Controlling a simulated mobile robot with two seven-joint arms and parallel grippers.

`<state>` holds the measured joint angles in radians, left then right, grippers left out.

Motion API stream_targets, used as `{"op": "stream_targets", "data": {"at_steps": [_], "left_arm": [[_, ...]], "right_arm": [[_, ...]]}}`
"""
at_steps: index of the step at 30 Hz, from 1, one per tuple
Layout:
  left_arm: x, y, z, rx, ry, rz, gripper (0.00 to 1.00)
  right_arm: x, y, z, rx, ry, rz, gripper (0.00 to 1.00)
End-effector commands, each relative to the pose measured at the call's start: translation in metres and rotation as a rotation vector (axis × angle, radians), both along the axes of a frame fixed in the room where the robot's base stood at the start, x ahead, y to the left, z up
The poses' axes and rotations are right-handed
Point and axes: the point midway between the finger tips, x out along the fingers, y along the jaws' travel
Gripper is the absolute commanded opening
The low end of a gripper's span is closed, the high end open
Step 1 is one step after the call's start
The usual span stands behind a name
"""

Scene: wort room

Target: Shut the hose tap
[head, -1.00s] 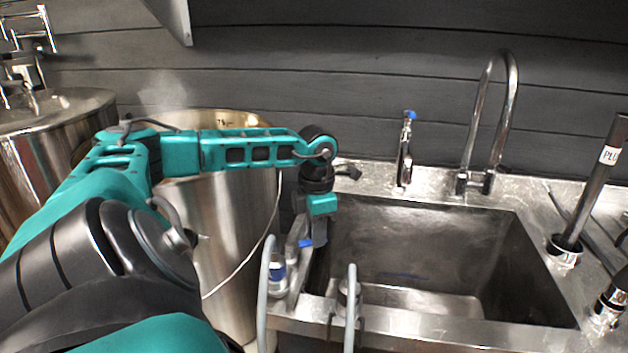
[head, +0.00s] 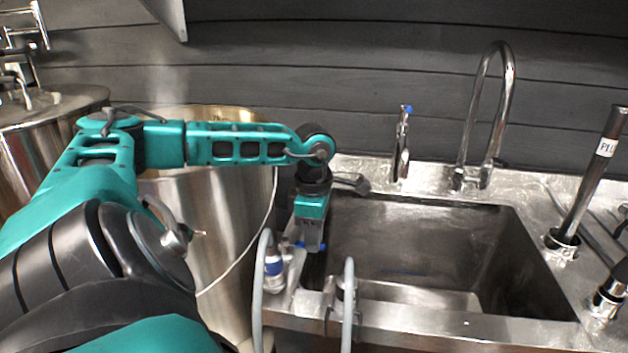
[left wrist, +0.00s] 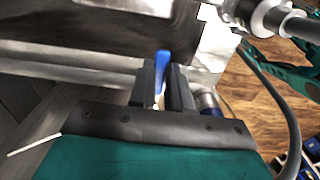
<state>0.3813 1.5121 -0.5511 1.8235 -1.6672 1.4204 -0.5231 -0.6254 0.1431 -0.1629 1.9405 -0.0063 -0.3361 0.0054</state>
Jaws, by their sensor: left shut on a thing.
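The hose tap (head: 290,275) is at the left rim of the sink, by a grey hose with a blue collar. My left gripper (head: 309,247) reaches down over it from above. In the head view the gripper covers most of the tap's blue lever. In the left wrist view the blue lever (left wrist: 161,66) stands between the two black fingertips of this gripper (left wrist: 162,86), which are shut on it. The blue collar (left wrist: 208,101) shows just right of the fingers. My right gripper is in neither view.
The steel sink (head: 540,285) lies right of my gripper, with a blue-topped tap (head: 402,150) and a curved faucet (head: 468,130) behind it. A grey hose (head: 348,300) rises at its front edge. A steel vessel (head: 225,230) stands close on the left.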

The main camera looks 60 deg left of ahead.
Motion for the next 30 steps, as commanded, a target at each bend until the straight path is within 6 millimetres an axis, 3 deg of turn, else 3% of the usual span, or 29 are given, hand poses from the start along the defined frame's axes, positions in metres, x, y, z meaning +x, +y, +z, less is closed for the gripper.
{"op": "stream_targets", "data": {"at_steps": [10,11,19,26,30], "left_arm": [[0.000,-0.001,0.001,-0.001,-0.002,-0.016,0.00],[0.000,-0.001,0.001,-0.001,-0.002,-0.016,0.19],[0.000,-0.001,0.000,-0.001,-0.001,-0.011,0.44],[0.000,-0.001,0.001,0.000,0.000,-0.009,0.44],[0.001,0.000,0.012,0.000,-0.003,-0.009,0.44]], "right_arm": [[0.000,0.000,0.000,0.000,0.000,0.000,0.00],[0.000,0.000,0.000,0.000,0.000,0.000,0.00],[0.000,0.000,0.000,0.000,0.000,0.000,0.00],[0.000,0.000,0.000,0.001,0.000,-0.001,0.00],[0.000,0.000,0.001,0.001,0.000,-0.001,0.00]]}}
